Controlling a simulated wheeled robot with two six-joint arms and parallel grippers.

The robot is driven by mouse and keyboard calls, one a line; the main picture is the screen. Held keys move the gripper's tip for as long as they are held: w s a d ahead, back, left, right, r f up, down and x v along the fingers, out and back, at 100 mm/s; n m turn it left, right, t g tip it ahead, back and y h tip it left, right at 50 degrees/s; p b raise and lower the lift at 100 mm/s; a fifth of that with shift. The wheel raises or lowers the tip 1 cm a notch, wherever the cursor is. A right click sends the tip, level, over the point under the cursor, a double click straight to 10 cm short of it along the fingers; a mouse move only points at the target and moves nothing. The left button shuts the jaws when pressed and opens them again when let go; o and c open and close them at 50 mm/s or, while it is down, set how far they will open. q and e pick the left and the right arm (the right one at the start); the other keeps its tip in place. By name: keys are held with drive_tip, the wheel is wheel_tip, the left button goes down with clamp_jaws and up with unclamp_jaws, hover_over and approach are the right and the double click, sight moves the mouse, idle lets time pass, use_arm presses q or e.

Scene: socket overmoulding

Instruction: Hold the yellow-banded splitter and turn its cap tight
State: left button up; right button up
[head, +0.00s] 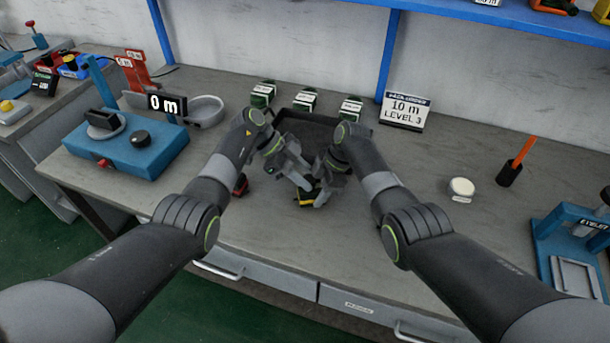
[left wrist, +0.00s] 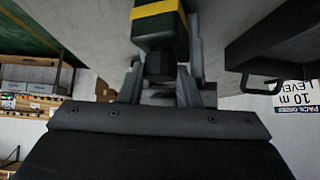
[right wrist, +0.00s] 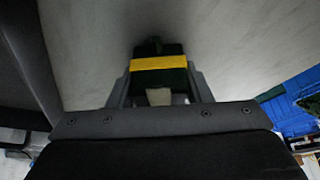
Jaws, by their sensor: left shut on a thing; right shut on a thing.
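The yellow-banded splitter (head: 305,204) is a small dark body with a yellow band, low over the middle of the bench near its front. My left gripper (head: 298,184) and right gripper (head: 323,190) meet at it from both sides. In the right wrist view the fingers (right wrist: 160,88) close on the dark body around the yellow band (right wrist: 159,63).
A black open bin (head: 295,124) stands behind the grippers with several green-white packs around it. A red and black item (head: 240,186) lies by my left arm. A blue machine (head: 125,145) stands left; a white round tin (head: 462,188) and blue press (head: 575,250) are right.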

use_arm(q)
drive_tip(key=shift+d+r, duration=0.1)
drive_tip(key=shift+r, duration=0.1)
drive_tip(key=o, duration=1)
drive_tip(key=shift+f, duration=0.1)
drive_tip(key=v, duration=1.2)
drive_tip(key=shift+c, duration=0.5)
